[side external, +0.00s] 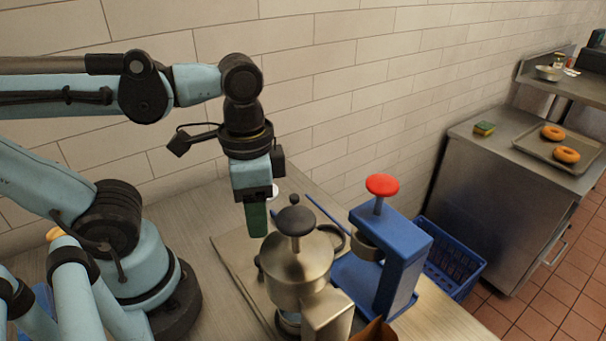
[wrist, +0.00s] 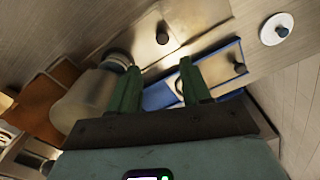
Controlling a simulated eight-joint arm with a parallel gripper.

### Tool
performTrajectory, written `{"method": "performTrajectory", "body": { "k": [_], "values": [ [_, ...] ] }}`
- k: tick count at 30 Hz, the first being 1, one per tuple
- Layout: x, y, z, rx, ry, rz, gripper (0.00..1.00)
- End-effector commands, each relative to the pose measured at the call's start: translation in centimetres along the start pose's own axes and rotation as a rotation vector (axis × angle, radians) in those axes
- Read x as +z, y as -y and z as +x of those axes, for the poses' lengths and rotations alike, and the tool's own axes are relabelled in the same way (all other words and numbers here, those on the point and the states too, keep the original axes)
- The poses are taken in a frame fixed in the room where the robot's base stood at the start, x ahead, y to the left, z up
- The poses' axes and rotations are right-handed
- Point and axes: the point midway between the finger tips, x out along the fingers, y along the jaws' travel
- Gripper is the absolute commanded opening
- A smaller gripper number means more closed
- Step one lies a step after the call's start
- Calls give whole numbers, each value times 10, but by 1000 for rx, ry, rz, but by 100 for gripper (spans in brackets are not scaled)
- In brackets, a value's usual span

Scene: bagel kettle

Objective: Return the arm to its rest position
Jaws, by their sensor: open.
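My gripper (side external: 257,220) points down above the worktop, behind and to the left of the metal kettle (side external: 297,262) in the side view. In the wrist view, its two green fingers (wrist: 159,82) stand apart with nothing held between them. The kettle, with a dark knob on its lid, stands upright; in the wrist view a rounded metal body (wrist: 85,100) lies left of the fingers. Whether the fingertips clear everything below is hard to tell.
A blue press (side external: 405,260) with a red knob (side external: 382,184) stands right of the kettle. A blue crate (side external: 465,271) is beyond it. Two bagels lie on a tray (side external: 532,140) on a metal cabinet, beside a sponge (side external: 484,128). A tiled wall (side external: 340,80) runs behind my arm.

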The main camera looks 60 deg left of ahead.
Motion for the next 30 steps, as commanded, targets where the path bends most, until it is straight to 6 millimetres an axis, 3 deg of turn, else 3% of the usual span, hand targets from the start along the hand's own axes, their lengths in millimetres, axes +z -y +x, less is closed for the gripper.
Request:
{"method": "performTrajectory", "body": {
  "k": [5, 8, 15, 19, 30],
  "values": [
    [-2, 2, 1, -2, -15, -11, 48],
    [-15, 12, 6, -15, -97, -68, 48],
    [-61, 61, 10, -85, -444, -289, 48],
    [-73, 80, 5, -115, -568, -361, 48],
    [-77, 86, 2, -126, -612, -382, 48]
  ]
}}
